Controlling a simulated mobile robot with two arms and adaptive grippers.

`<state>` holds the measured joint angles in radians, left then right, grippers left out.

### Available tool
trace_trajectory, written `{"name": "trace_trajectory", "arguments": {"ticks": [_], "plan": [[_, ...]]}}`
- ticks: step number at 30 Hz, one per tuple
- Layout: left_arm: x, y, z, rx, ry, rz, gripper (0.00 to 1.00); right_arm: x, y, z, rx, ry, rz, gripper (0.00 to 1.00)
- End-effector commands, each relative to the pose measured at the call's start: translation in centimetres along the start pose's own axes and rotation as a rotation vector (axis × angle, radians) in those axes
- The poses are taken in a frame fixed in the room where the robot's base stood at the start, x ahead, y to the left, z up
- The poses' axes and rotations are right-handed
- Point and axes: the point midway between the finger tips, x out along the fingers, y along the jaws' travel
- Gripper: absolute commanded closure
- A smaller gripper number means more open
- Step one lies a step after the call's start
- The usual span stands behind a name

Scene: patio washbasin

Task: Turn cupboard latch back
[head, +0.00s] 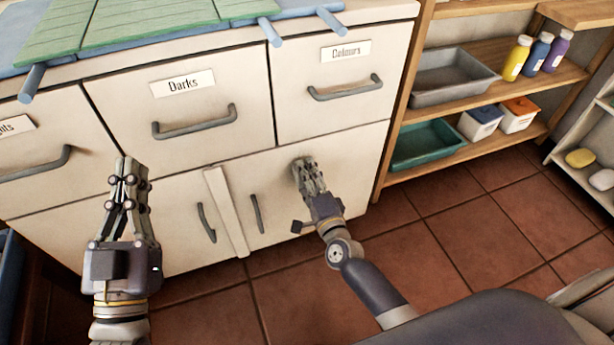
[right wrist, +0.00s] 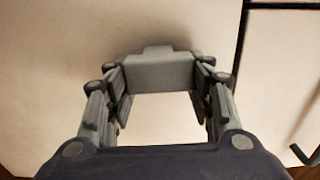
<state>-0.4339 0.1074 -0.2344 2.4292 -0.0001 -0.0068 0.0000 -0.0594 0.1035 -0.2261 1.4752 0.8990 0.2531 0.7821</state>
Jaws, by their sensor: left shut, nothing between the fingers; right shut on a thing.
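My right gripper (head: 305,170) reaches the front of the right cupboard door (head: 345,170), near its top. In the right wrist view, its fingers (right wrist: 160,85) are closed on the sides of a grey block (right wrist: 157,74) lying against the pale front. The block looks like the latch. In the head view the fingers hide it, so I cannot tell its turn there. The left cupboard door (head: 170,225) is closed, and a pale upright strip (head: 226,212) stands between the doors. My left gripper (head: 131,172) is shut and empty in front of the left door.
Cupboard handles (head: 206,223) flank the strip. A wooden shelf (head: 545,80) at right holds a grey tray (head: 450,85), a teal tray (head: 425,145) and bottles. Tiled floor (head: 440,240) lies clear.

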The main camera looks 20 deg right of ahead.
Motion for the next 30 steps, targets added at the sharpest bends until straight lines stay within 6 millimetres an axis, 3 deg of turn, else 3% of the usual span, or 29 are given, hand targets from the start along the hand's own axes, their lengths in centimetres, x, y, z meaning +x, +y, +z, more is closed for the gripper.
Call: {"name": "trace_trajectory", "arguments": {"ticks": [13,14,16,30], "plan": [[0.02,0.04,-0.12,-0.001,0.007,0.001,1.0,0.02,-0.03,-0.12,0.014,0.002,-0.001,0.75],[0.02,0.04,-0.12,-0.001,0.007,0.001,1.0,0.02,-0.03,-0.12,0.014,0.002,-0.001,0.47],[0.02,0.04,-0.11,-0.001,0.007,0.001,1.0,0.02,-0.03,-0.1,0.013,0.002,-0.001,0.31],[-0.01,-0.03,-0.18,0.0,0.008,-0.001,1.0,-0.8,0.12,-0.02,0.01,0.0,0.002,0.3]]}}
